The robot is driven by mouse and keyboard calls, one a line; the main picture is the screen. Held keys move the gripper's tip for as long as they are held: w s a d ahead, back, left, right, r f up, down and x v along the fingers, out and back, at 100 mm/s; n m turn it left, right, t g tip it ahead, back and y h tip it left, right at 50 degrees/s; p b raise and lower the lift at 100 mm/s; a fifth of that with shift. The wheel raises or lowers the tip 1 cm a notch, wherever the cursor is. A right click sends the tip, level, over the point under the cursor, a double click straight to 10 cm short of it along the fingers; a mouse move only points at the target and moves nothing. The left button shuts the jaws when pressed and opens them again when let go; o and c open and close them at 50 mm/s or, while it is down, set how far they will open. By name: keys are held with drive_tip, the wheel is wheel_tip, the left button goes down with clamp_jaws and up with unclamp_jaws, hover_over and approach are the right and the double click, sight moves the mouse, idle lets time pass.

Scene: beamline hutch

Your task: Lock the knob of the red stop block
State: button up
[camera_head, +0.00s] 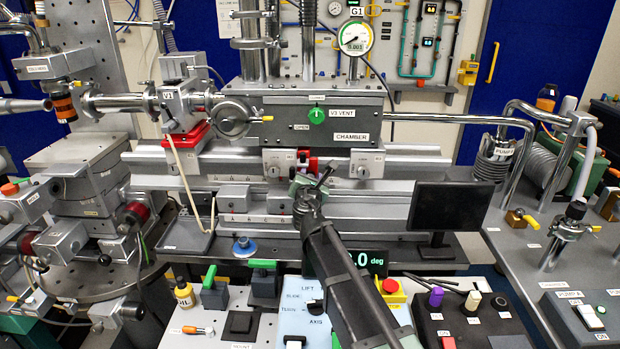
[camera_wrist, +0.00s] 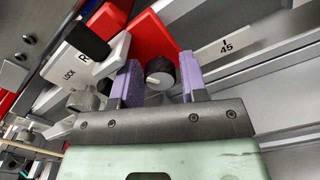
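The red stop block (camera_wrist: 150,35) shows in the wrist view just beyond my fingertips. A dark ribbed knob (camera_wrist: 161,73) with a white pointer mark sits on its near face. My gripper (camera_wrist: 162,75) is open, with one purple finger on each side of the knob and small gaps visible. In the head view my gripper (camera_head: 312,188) reaches to the rail below the chamber and largely hides the knob. A bit of the red block (camera_head: 307,163) shows behind it.
A white plate with a LOCK label (camera_wrist: 69,76) and a grey knurled knob (camera_wrist: 84,100) lie left of my fingers. A scale label (camera_wrist: 225,46) is on the rail at right. A dark monitor (camera_head: 451,207) stands right of my arm, and control boxes fill the front.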

drive_tip(key=s, duration=1)
drive_tip(key=shift+s, duration=0.4)
drive_tip(key=shift+d, duration=0.1)
drive_tip(key=w, duration=0.9)
drive_tip(key=shift+w, duration=0.35)
drive_tip(key=shift+c, duration=0.2)
